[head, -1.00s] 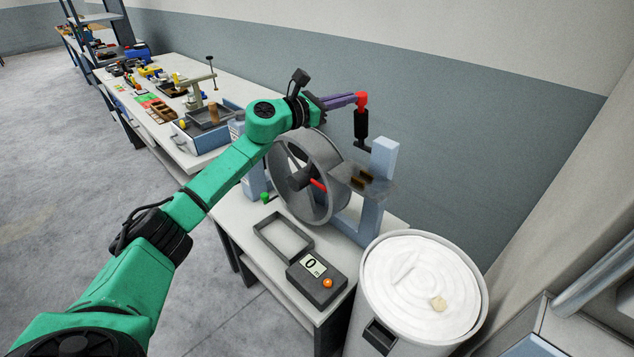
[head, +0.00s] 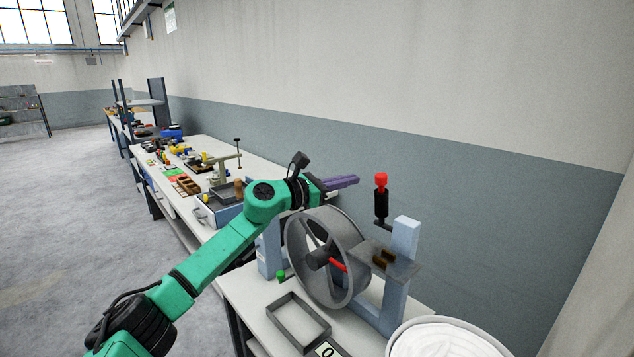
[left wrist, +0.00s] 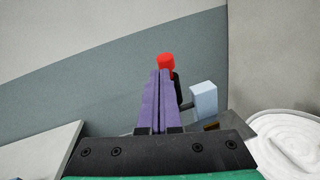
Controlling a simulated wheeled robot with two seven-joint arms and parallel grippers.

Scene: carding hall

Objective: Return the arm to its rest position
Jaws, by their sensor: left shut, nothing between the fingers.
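My left arm is green and reaches in from the left in the head view. Its gripper (head: 342,182) has purple fingers, shut and empty, above and behind the grey drum. The fingers (left wrist: 160,100) lie side by side in the left wrist view. The crank handle with a red knob (head: 381,181) and black grip stands upright to the right of the fingertips, apart from them in the head view. In the left wrist view the red knob (left wrist: 166,61) shows just beyond the fingertips. My right gripper is not in view.
The grey drum (head: 352,245) on its blue stand (head: 404,245) is close below the arm. A grey tray frame (head: 298,312) and a bin of white fibre (head: 445,342) are in front. A long bench (head: 262,176) with tools runs back left. The wall is behind.

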